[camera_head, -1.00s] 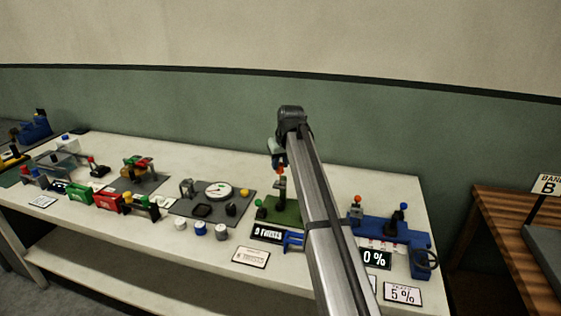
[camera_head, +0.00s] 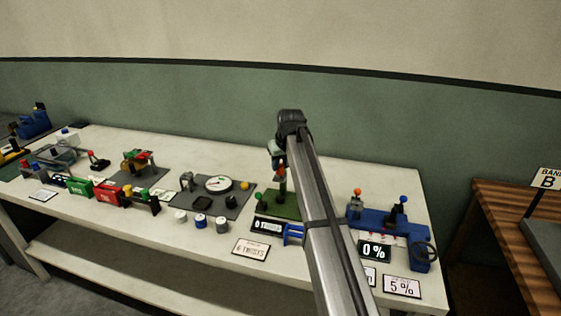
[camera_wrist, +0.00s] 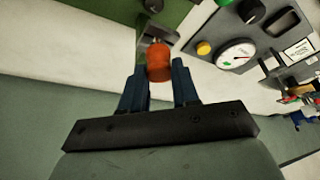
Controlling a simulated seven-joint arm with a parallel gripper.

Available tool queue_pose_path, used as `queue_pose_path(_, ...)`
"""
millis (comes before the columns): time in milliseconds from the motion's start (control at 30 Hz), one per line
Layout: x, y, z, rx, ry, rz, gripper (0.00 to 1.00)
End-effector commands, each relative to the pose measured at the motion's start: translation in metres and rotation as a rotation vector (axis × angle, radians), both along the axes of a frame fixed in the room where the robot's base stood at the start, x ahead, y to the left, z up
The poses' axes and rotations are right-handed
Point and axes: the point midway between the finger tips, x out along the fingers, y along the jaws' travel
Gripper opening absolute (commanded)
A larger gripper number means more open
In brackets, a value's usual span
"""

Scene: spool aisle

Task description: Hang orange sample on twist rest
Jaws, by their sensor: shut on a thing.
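My gripper (camera_wrist: 159,82) is shut on an orange, rounded piece, taken to be the orange sample (camera_wrist: 159,63), which sits between the two dark fingers in the wrist view. In the head view my gripper (camera_head: 279,162) points down over the green twist station (camera_head: 283,207), and the orange piece (camera_head: 281,173) shows just under it. A dark upright stands directly below the orange piece; I cannot tell whether they touch. A blue forked bracket (camera_head: 293,234) stands at the station's front. I cannot tell which part is the twist rest. My arm hides the station's right side.
A "TWISTS" card (camera_head: 251,248) lies in front. A gauge plate (camera_head: 236,203) with a yellow knob is left of the station, with several small spools before it. A blue device (camera_head: 385,222) with a handwheel is on the right. The bench's back strip (camera_head: 220,158) is clear.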

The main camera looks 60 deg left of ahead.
Motion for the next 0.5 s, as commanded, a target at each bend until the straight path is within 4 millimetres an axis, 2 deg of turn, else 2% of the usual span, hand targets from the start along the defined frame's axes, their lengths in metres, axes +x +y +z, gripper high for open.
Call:
queue_pose_path(467, 0.0, 0.0, -0.014, 0.001, 0.0, 0.0, 0.01)
queue_pose_path(500, 0.0, 0.0, -0.014, 0.001, 0.0, 0.0, 0.34)
